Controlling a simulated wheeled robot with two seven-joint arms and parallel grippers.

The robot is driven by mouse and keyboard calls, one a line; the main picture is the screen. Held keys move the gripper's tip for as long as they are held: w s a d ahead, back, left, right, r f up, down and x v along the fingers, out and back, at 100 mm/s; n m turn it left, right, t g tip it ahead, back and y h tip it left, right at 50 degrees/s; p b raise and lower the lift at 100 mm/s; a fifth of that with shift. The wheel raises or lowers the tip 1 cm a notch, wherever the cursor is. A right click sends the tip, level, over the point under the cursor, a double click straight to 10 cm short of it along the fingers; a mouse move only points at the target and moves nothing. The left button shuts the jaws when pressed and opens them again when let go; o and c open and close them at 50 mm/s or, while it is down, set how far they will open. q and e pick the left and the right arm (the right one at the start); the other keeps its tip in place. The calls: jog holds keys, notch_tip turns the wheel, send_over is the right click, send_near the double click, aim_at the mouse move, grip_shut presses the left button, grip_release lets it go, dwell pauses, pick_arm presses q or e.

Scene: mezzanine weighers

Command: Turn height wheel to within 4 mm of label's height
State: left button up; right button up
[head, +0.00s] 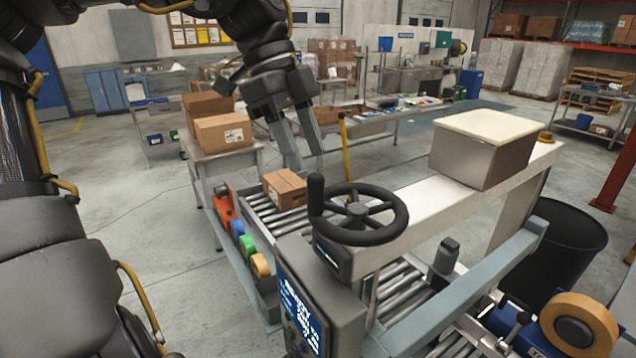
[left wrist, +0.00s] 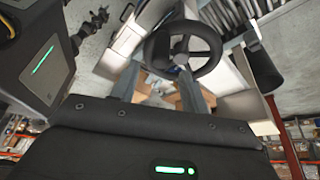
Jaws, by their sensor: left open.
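The black height wheel (head: 357,210) sits on top of the column of the roller machine. It has three spokes and an upright handle (head: 316,192) on the left of its rim. My left gripper (head: 305,158) is open and empty, pointing down, above and beyond the wheel and apart from it. In the left wrist view the wheel (left wrist: 183,55) shows just past the two spread fingers. A blue panel (head: 300,312) with white text, too small to read, is on the column's front. I cannot tell which label gives the height. My right gripper is not in view.
A small carton (head: 285,190) lies on the rollers (head: 262,215) beyond the wheel. Tape rolls (head: 260,266) line the left side. A metal box (head: 482,149) stands on the beam to the right. A black bin (head: 562,255) stands at right. Open floor lies left.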

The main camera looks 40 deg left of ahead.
aim_at(314, 174)
pick_arm(q)
jog(key=p+x, duration=0.1)
jog(key=x, duration=0.4)
jog(key=shift+w+d+f+p, duration=0.1)
jog(key=shift+w+f+p, duration=0.05)
jog(key=shift+f+p, duration=0.2)
jog(key=shift+d+f, duration=0.35)
jog(key=shift+f, duration=0.3)
jog(key=shift+c, duration=0.5)
jog(key=shift+a, duration=0.1)
grip_shut()
